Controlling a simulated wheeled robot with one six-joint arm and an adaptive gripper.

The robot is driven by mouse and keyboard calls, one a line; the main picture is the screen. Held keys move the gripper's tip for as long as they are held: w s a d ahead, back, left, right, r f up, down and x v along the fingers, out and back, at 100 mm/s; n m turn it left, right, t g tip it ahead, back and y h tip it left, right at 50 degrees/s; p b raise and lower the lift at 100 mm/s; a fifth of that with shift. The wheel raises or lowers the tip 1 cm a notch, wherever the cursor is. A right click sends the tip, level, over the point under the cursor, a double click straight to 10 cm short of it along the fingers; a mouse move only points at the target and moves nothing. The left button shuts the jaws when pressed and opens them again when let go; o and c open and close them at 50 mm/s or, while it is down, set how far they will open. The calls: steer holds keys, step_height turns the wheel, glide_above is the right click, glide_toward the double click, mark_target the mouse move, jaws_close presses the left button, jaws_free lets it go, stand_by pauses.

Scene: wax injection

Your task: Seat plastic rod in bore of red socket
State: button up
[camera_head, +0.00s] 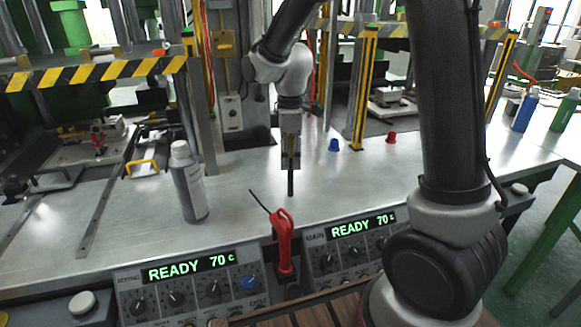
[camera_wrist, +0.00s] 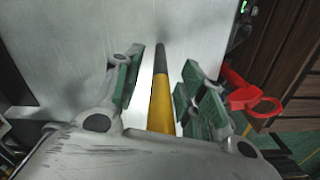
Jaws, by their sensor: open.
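My gripper (camera_head: 290,165) points down over the metal table, left of the sockets. In the wrist view its green-padded fingers (camera_wrist: 160,85) are apart. The rod, yellow with a dark end (camera_wrist: 161,95), lies between them with a visible gap on each side. In the head view the rod's dark lower part (camera_head: 290,185) hangs or stands upright below the fingers; I cannot tell whether it touches the table. The red socket (camera_head: 391,137) stands on the table to the right, apart from the gripper. Its bore is too small to see.
A blue socket (camera_head: 333,145) stands left of the red one. A grey bottle (camera_head: 188,182) stands left. A red tool (camera_head: 282,235) is at the front edge between control panels and shows in the wrist view (camera_wrist: 250,98). Striped yellow posts (camera_head: 365,90) stand behind.

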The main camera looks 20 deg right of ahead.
steer(key=shift+f, duration=0.3)
jaws_close()
steer(key=shift+r, duration=0.1)
